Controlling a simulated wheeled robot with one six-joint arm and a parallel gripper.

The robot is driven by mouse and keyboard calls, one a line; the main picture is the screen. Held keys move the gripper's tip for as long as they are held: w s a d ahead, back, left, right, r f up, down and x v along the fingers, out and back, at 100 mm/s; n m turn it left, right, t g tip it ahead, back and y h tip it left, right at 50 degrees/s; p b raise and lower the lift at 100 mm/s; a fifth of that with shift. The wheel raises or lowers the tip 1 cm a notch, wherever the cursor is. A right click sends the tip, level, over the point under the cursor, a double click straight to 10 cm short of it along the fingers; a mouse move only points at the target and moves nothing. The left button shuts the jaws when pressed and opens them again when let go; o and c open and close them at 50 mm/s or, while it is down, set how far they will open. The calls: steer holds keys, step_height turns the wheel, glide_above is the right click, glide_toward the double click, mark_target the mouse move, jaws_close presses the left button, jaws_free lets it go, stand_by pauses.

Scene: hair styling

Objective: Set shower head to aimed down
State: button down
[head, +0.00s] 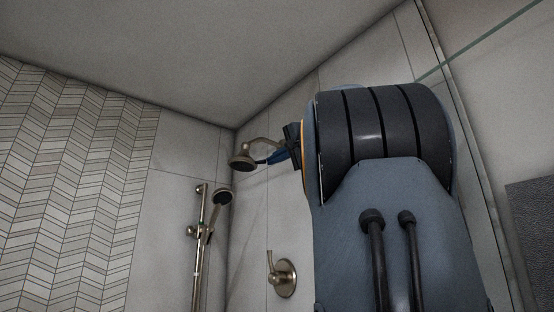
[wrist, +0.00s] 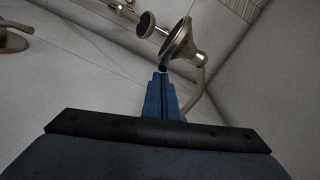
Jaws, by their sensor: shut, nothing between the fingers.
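The fixed shower head (head: 242,161) is a brass-coloured head on a curved arm that comes out of the tiled wall. In the head view its face points down and to the left. My gripper (head: 261,162) is shut and empty, with its blue fingertips at the right side of the head, below the curved arm. In the wrist view the shower head (wrist: 183,43) is just beyond the fingertips of my gripper (wrist: 160,74). The tips look very close to its rim; I cannot tell whether they touch. My arm hides part of the wall behind it.
A hand shower (head: 221,198) hangs on a vertical slide bar (head: 199,250) to the lower left. A lever valve (head: 283,277) is on the wall below the shower head. A glass panel edge (head: 480,40) runs at the upper right. The ceiling is close above.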

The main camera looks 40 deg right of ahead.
steer(key=shift+d, duration=0.1)
steer(key=d+r+p, duration=0.1)
steer(key=d+p, duration=0.2)
steer(key=d, duration=0.1)
steer(key=s+a+b, duration=0.1)
steer(key=s+b, duration=0.3)
steer(key=s, duration=0.5)
steer(key=shift+s+a, duration=0.15)
steer(key=shift+a, duration=0.2)
